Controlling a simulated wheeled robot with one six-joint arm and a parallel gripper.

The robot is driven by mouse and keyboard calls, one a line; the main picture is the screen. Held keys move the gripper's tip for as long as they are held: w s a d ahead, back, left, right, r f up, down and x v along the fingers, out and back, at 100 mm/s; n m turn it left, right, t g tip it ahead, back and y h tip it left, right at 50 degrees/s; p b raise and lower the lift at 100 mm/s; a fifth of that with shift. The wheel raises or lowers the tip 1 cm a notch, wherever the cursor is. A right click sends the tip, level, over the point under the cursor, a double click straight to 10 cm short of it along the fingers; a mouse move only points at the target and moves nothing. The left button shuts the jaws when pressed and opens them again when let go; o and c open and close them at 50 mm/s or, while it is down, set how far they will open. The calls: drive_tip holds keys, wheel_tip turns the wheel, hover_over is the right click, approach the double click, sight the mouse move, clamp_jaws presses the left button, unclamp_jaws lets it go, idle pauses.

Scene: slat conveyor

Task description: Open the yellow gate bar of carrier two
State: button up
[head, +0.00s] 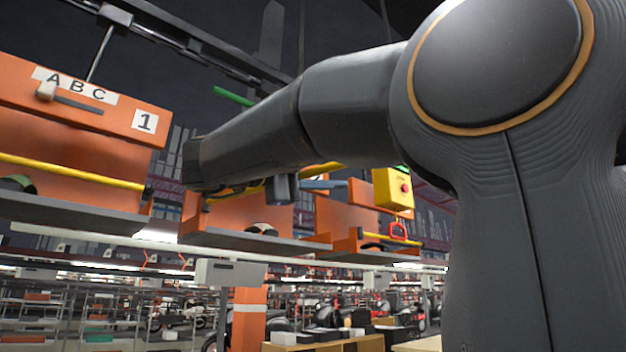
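Carrier two (222,216) is the orange carrier in the middle, right of the one marked 1. My dark arm crosses in front of it and hides its upper part and any number. Its yellow gate bar shows in pieces: a short part at the left (222,192) under my arm and a part to the right (326,168), which sits higher. The middle of the bar is hidden, so how far it is raised is unclear. My gripper's fingers are hidden behind my arm. A dark object lies on the carrier's grey shelf (240,240).
Carrier one (60,130), marked "ABC 1", hangs at the left with its yellow bar (70,170) across its front. More carriers (345,222) follow to the right. An overhead rail (180,35) runs above.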

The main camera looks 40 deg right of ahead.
sight(312, 172)
drive_tip(key=b+v, duration=0.3)
drive_tip(key=v, duration=0.3)
drive_tip(key=shift+w+a+f, duration=0.1)
drive_tip(key=shift+a+f, duration=0.1)
drive_tip(key=shift+a, duration=0.65)
